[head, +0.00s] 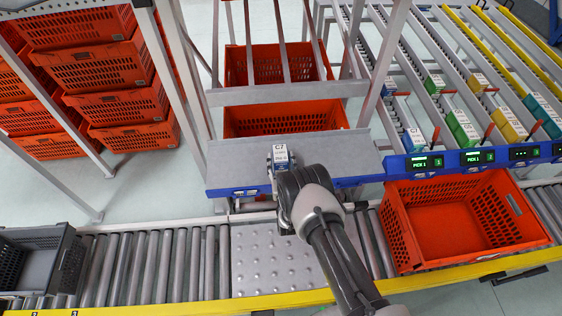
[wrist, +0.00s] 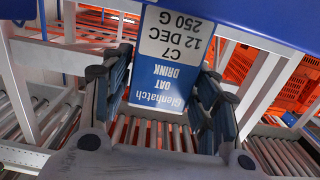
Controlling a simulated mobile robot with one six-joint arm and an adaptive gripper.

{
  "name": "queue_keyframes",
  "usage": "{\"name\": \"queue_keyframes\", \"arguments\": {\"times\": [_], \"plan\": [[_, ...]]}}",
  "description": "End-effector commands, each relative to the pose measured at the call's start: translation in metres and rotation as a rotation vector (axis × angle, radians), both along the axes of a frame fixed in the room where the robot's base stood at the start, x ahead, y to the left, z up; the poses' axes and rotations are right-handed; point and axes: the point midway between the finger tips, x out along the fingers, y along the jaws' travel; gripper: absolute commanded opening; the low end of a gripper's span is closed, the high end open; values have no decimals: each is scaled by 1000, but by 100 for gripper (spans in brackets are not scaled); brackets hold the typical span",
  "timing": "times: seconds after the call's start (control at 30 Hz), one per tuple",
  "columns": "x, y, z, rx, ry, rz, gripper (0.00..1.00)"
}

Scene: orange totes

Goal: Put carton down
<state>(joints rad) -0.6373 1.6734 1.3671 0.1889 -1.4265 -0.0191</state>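The carton (head: 281,155) has a white top label reading C7. It shows at the front edge of the grey metal shelf (head: 235,160) in the head view. In the wrist view the carton (wrist: 162,75) is blue and white, with upside-down print "Glenhatch OAT DRINK". My gripper (wrist: 163,105) has a finger along each side of it, with the pads appearing to touch it, so it looks shut on the carton. In the head view my gripper (head: 283,180) is partly hidden by my wrist. Whether the carton's base touches the shelf cannot be told.
An empty-looking orange tote (head: 400,225) sits on the rollers at right. A grey tote (head: 70,262) stands at far left. Sloped lanes with cartons (head: 462,128) are at upper right. Metal posts (head: 185,75) rise beside the shelf. Rollers left of centre (head: 155,265) are clear.

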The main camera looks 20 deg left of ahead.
Motion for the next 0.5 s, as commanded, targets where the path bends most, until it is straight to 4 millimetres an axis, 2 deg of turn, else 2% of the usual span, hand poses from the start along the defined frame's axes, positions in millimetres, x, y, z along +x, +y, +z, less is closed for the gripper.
{"name": "queue_keyframes", "arguments": {"times": [0.1,0.5], "plan": [[0,0,0,0,0,0,65],[0,0,4,0,0,0,66]]}}
